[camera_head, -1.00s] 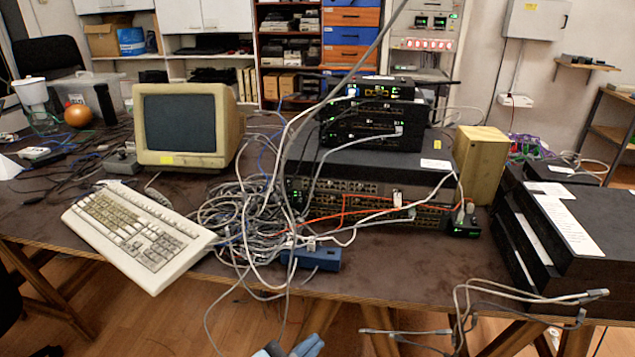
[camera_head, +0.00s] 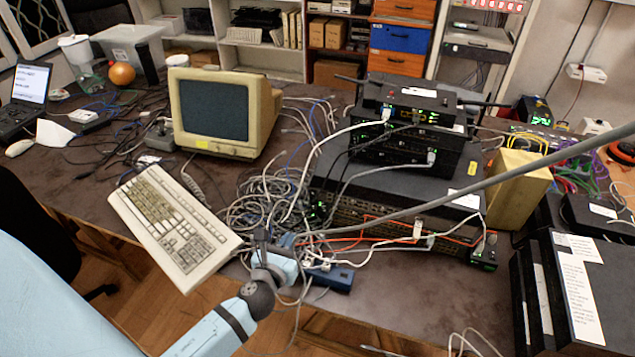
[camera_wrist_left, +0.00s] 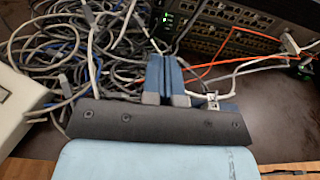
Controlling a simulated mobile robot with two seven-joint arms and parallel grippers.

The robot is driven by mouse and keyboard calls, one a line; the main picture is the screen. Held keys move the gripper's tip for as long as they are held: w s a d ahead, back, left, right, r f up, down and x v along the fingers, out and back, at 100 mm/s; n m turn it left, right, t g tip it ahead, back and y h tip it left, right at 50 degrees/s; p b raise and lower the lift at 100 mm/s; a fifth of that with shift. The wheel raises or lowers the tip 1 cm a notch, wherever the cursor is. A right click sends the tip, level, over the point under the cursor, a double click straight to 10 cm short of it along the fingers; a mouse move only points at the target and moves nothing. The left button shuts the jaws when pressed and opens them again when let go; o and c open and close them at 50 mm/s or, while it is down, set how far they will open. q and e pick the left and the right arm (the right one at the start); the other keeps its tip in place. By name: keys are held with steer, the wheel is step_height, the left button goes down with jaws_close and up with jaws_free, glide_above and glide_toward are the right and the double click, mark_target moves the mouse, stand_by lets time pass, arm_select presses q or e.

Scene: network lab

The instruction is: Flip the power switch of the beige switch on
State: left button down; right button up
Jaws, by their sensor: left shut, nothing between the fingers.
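My left gripper (camera_head: 287,241) reaches in over the table's front edge, in front of the cable tangle. In the left wrist view its two blue fingers (camera_wrist_left: 166,60) lie together, shut and empty, pointing at the cables. A beige box (camera_head: 518,188) stands upright on the table, right of a stack of dark network devices (camera_head: 400,172). It is well to the right of my gripper. I cannot make out a power switch on it or tell whether it is the beige switch. My right gripper is not in view.
Tangled grey cables (camera_head: 262,204) lie left of the stack. A small blue box (camera_head: 336,277) sits at the front edge, close to my gripper. A beige keyboard (camera_head: 172,228) and monitor (camera_head: 216,110) are left.

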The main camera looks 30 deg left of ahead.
mark_target(313, 199)
arm_select(q)
steer(key=shift+w+a, duration=0.15)
steer(key=shift+w, duration=0.15)
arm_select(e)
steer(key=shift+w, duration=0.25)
arm_select(q)
steer(key=shift+s+r, duration=0.1)
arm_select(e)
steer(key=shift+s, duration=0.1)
arm_select(q)
steer(key=x, duration=1.4)
steer(key=shift+p, duration=0.35)
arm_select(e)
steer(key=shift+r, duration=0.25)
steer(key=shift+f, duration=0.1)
